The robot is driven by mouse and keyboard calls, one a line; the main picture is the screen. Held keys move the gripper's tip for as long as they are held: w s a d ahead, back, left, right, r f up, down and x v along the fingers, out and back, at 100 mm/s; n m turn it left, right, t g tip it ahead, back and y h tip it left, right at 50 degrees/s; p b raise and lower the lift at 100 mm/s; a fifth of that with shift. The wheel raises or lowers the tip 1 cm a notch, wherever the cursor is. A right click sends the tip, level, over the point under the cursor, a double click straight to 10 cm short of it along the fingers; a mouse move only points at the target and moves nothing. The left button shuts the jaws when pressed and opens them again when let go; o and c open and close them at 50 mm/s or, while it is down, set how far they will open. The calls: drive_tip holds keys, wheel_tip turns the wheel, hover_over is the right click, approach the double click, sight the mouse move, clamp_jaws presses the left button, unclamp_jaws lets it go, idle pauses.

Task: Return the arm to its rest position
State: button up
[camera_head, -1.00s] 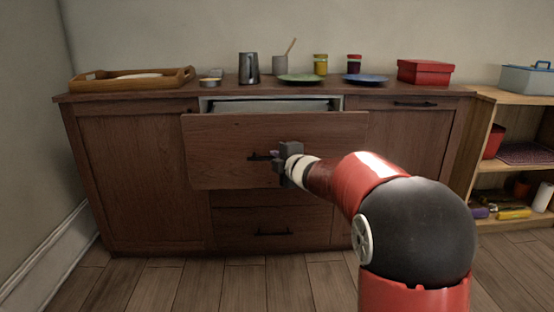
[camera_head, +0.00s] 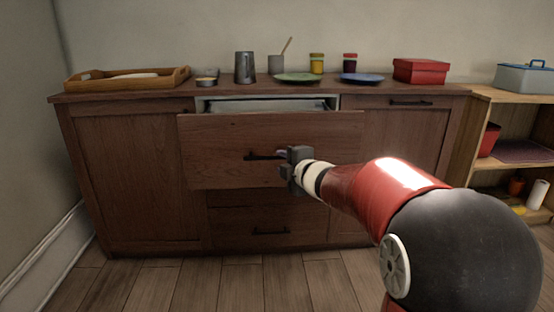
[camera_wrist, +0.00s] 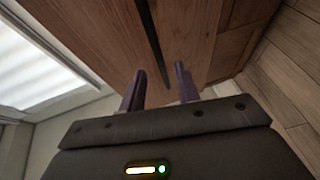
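My gripper (camera_head: 284,165) is in front of the pulled-out top middle drawer (camera_head: 222,150) of the brown sideboard, just right of the drawer's dark bar handle (camera_head: 261,157). In the wrist view my gripper (camera_wrist: 160,86) has two purple fingers set apart with nothing between them. The dark handle (camera_wrist: 151,42) lies beyond the fingertips there, apart from them. My red and black arm reaches in from the lower right in the head view.
On the sideboard top (camera_head: 130,93) stand a wooden tray (camera_head: 82,84), a metal pitcher (camera_head: 245,67), a green plate (camera_head: 297,77), a blue plate (camera_head: 362,77) and a red box (camera_head: 420,71). An open shelf (camera_head: 500,163) stands right. The floor (camera_head: 240,285) in front is clear.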

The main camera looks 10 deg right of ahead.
drive_tip(key=shift+v, duration=0.9)
drive_tip(key=s+d+r+m+g+h+p, duration=0.2)
drive_tip(key=s+d+r+m+h+p, duration=0.1)
drive_tip(key=s+m, duration=0.35)
drive_tip(key=s+d+r+m+g+h+p, duration=0.1)
drive_tip(key=s+d+r+m+h+p, duration=0.2)
drive_tip(key=s+m, duration=0.4)
drive_tip(key=s+a+f+m+g+p, duration=0.1)
drive_tip(key=s+f+m+g, duration=0.1)
drive_tip(key=s, duration=0.5)
drive_tip(key=s+a+f+m+g+y+p, duration=0.1)
drive_tip(key=s+a+f+m+g+p, duration=0.1)
drive_tip(key=s, duration=0.6)
drive_tip(key=s+a+f+m+g+p, duration=0.1)
drive_tip(key=s+a+f+m+g, duration=0.1)
drive_tip(key=s, duration=0.5)
drive_tip(key=shift+s+m+g+p, duration=0.2)
drive_tip(key=shift+m+g+p, duration=0.2)
drive_tip(key=shift+m, duration=0.15)
